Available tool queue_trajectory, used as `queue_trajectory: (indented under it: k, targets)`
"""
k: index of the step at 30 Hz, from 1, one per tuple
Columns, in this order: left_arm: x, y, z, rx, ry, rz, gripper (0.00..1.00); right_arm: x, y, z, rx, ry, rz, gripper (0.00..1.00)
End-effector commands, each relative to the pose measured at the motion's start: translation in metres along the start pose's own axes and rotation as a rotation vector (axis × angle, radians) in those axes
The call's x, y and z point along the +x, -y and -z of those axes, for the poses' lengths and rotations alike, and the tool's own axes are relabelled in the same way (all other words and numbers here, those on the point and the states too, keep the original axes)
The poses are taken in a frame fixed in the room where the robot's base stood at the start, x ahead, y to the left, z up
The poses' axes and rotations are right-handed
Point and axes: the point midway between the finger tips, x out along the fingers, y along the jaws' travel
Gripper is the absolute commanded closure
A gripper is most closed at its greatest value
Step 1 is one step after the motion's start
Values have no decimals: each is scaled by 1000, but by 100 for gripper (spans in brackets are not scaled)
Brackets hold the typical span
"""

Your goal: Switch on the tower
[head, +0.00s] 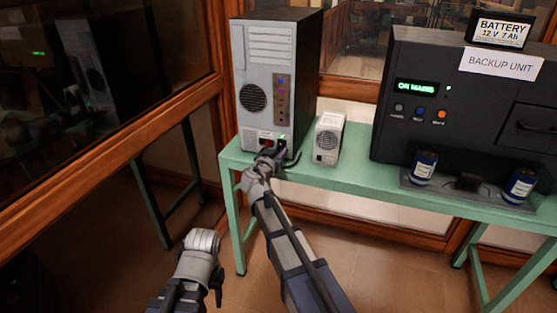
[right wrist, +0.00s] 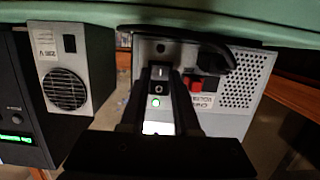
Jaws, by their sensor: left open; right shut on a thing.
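The tower (head: 252,60) stands upright on the left end of the green table, its grey panel with sockets, a fan grille and a low power section facing me. In the right wrist view, upside down, its lower panel (right wrist: 240,95) shows a black rocker switch (right wrist: 159,75) marked I and O, a lit green lamp (right wrist: 155,102) and a red switch (right wrist: 204,86). My right gripper (head: 268,156) is at the panel's bottom, its fingers (right wrist: 160,88) on either side of the rocker and shut on it. Which side is pressed is unclear. My left gripper (head: 215,285) hangs low, away from the table; its fingers are barely visible.
A small white box (head: 327,138) with a grille stands just right of the tower. Glass and wooden frames (head: 180,95) stand at left.

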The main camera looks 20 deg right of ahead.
Motion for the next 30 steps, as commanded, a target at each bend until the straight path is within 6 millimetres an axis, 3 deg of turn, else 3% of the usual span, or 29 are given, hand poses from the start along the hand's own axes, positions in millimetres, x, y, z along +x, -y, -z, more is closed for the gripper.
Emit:
queue_trajectory:
  k: [1,6,19,20,21,23,30]
  targets:
    - [16,-2,1,0,0,0,50,2,-1,-9,-2,-29,-1,100]
    - [30,-3,2,0,0,0,50,2,-1,-8,0,-101,-1,100]
    - [31,-3,2,0,0,0,50,1,0,-3,1,-127,0,100]
    - [31,-3,2,0,0,0,50,1,0,-3,1,-127,0,68]
    - [31,-3,2,0,0,0,50,1,0,-3,1,-127,0,63]
    - [31,-3,2,0,0,0,50,1,0,-4,1,-127,0,57]
    - [31,-3,2,0,0,0,50,0,0,-4,0,-126,1,57]
